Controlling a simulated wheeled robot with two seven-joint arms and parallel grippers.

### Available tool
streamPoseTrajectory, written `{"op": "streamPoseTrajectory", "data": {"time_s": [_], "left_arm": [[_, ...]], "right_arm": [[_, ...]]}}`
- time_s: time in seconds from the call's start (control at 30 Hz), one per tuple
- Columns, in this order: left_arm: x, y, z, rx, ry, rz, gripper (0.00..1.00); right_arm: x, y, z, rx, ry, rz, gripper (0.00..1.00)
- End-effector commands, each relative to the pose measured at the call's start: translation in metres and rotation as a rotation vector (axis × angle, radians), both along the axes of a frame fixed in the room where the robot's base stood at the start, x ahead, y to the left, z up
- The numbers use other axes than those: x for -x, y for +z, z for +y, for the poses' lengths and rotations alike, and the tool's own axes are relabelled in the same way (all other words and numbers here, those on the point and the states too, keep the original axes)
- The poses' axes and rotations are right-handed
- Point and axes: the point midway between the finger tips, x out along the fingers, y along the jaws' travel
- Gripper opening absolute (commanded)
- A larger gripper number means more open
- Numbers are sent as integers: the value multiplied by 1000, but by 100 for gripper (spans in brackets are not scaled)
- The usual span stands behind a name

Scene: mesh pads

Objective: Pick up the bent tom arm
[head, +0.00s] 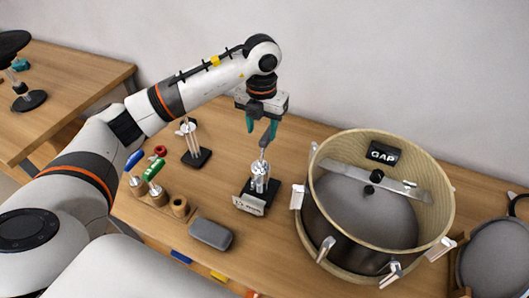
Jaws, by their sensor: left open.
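My left gripper (260,130) is open, its teal fingers pointing down. Below it a silver metal rod, which looks like the bent tom arm (262,155), rises at a tilt from a silver clamp on a black stand (247,203) with a white label. The rod's upper end is close to the right fingertip; I cannot tell whether they touch. A second black stand (199,158) holding thin upright silver rods is to the left. My right gripper is not in view.
A large drum (447,205) with a light wooden hoop, marked GAP, stands close on the right. A grey case (211,234), a wooden holder (180,208) and tools with green (153,169) and blue (134,160) handles are at the left front. Another table (70,75) is far left.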

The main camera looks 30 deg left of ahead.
Motion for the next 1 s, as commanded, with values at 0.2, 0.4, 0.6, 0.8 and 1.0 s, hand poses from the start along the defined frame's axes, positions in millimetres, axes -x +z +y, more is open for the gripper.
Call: {"op": "streamPoseTrajectory", "data": {"time_s": [0.2,0.4,0.6,0.8,1.0], "left_arm": [[1,-30,0,0,-1,3,47],[1,-44,-1,2,-1,4,47],[0,-75,-2,1,0,3,47],[0,-87,-2,2,-3,-1,47],[0,-87,-2,2,-2,-1,39]], "right_arm": [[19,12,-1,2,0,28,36],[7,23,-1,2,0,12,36],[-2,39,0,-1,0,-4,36],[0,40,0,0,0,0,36],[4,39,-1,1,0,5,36]]}}
